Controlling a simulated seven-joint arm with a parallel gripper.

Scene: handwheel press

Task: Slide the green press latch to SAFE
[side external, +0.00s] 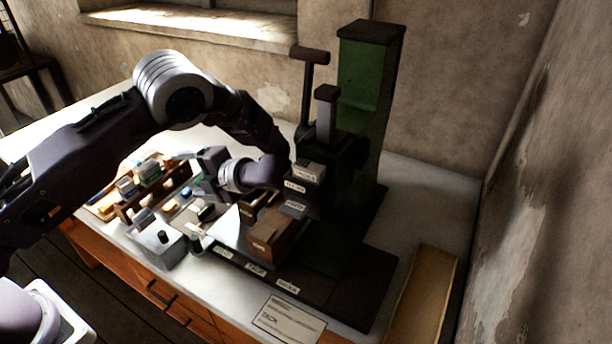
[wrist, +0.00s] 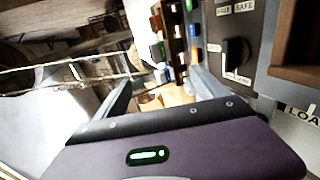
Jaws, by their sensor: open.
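The green press (side external: 370,75) stands at the back right of the table in the side view, with a dark lever and ram on its front. I cannot pick out a green latch on it; my arm covers part of its front. In the wrist view a dark grey panel (wrist: 264,22) carries a label reading SAFE (wrist: 244,7) and a black knob (wrist: 235,52) above another label. My gripper (wrist: 162,80) is open and empty, its fingers left of this panel. In the side view my gripper (side external: 184,172) points left, away from the press, above the small parts.
A wooden block (side external: 272,235) sits in front of the press. A grey box with a black knob (side external: 160,250) stands near the table's front edge. A rack of small coloured parts (side external: 140,190) lies left. A labelled card (side external: 289,318) and a shallow wooden tray (side external: 422,295) are at right.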

